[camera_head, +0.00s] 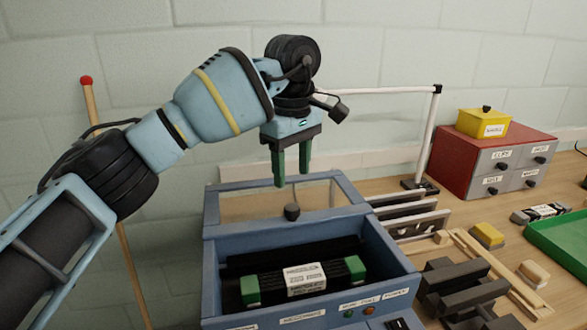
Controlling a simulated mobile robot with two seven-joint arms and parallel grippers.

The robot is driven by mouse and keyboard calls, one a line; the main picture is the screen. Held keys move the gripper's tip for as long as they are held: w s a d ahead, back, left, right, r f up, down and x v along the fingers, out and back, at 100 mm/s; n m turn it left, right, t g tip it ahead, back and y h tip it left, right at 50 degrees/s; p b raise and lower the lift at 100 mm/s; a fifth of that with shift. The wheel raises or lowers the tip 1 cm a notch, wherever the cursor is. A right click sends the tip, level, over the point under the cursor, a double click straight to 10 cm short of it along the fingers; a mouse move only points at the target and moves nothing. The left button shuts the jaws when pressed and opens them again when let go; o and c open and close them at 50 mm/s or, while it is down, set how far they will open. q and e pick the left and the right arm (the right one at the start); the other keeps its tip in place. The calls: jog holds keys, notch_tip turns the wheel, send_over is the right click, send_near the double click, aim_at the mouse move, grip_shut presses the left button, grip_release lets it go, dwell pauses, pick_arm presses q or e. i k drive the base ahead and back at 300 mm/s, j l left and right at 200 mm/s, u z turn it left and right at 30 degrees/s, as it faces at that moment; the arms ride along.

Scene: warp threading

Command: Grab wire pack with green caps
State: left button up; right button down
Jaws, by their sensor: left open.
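The wire pack with green caps (305,280) lies in the open front bay of a blue machine box (312,235). It is a dark bundle with a green cap at each end and a white label in its middle. My left gripper (292,180) points down with two green fingers apart and nothing between them. It hangs above the box's rear part, behind and higher than the pack, not touching it. My right gripper is not in view.
A black knob (292,211) stands on the box near its middle. To the right are dark blocks (465,290), a wooden frame (500,265), a yellow-topped block (487,235), a red drawer cabinet (495,150) and a green tray (562,240). A white frame (425,135) rises behind.

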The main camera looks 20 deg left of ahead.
aim_at(317, 276)
jog(key=k+l, duration=0.25)
jog(key=k, duration=0.25)
jog(key=k+l, duration=0.2)
jog(key=k, duration=0.25)
